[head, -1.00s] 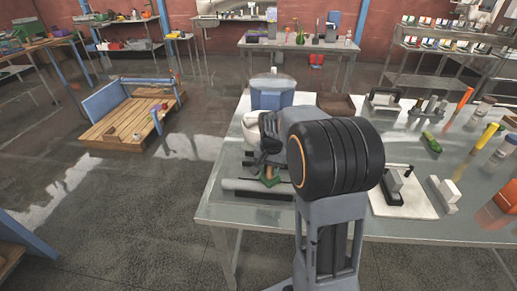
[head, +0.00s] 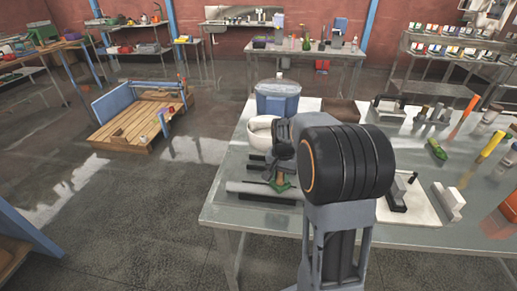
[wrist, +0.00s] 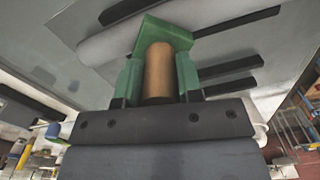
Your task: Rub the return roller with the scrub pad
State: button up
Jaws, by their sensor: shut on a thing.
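The scrub pad, a green block with a round wooden handle (wrist: 158,72), is held in my gripper (wrist: 160,84). The gripper's two green-tipped fingers are shut on either side of the handle. In the head view the pad (head: 282,184) is low over the table, at the right part of the return roller (head: 250,187). The roller is a long light-grey cylinder lying crosswise near the table's left front edge. In the wrist view the pad's face overlaps the roller (wrist: 105,42); I cannot tell whether they touch. My wrist hides the roller's right end.
Dark bars (head: 257,160) lie behind the roller. A white board with a small fixture (head: 400,195) is to the right. A wooden pallet (head: 130,130) is on the floor at left.

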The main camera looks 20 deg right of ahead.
jog(key=shift+w+d, duration=0.2)
jog(key=shift+w, duration=0.1)
notch_tip(320, 180, up, 4)
jog(key=shift+f+p, duration=0.15)
jog(key=shift+p, duration=0.95)
jog(key=shift+w+a+r+p, duration=0.15)
jog(key=shift+w+r+p, duration=0.05)
jog(key=shift+r+p, duration=0.45)
jog(key=shift+s+r+p, duration=0.1)
jog(key=shift+r+p, duration=1.05)
jog(key=shift+r, duration=0.55)
